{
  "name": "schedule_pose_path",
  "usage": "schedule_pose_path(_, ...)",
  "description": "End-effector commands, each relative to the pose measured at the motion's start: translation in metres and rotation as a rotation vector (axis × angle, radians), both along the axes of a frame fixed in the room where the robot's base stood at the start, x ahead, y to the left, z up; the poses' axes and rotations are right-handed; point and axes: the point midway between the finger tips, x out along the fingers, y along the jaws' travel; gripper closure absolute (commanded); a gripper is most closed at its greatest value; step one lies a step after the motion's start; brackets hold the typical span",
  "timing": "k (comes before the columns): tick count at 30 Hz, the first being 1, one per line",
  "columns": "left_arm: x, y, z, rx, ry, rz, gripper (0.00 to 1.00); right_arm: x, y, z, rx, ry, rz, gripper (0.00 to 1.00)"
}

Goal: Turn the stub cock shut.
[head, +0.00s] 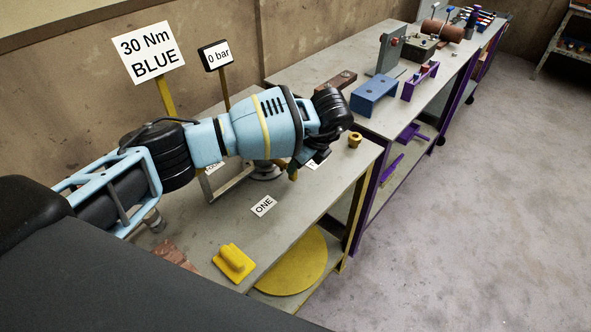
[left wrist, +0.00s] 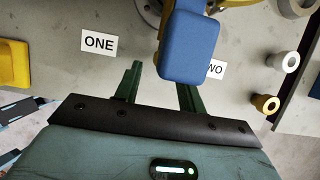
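The blue lever grip (left wrist: 192,45), apparently the stub cock's handle, shows at the top middle of the left wrist view. A grey round flange (left wrist: 149,12) and a yellow part are behind it. In the head view my left arm hides most of the cock; only the grey flange (head: 266,173) shows beneath. My left gripper (left wrist: 158,80) is open, its green fingers apart. The blue grip overlaps the right finger's tip in that view; I cannot tell whether they touch. In the head view this gripper (head: 305,160) hangs over the bench. My right gripper is not in view.
Labels ONE (head: 263,206) and TWO (left wrist: 216,70) lie on the bench. A yellow block (head: 234,263) is at the front, a brass fitting (head: 354,140) at the right edge. Signs read 30 Nm BLUE (head: 148,53) and 0 bar (head: 216,56). Bench space around ONE is clear.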

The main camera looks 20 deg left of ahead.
Motion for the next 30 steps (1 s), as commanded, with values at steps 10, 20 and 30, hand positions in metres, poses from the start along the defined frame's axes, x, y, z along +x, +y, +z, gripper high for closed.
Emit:
schedule_pose_path(10,0.006,0.016,-0.043,0.0,0.003,0.0,0.6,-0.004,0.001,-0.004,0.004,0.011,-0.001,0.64)
schedule_pose_path(20,0.007,0.019,-0.047,0.0,0.0,-0.001,0.6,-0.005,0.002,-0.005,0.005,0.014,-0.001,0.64)
schedule_pose_path(30,0.007,0.018,-0.047,0.0,0.001,-0.001,0.98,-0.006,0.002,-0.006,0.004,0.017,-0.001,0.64)
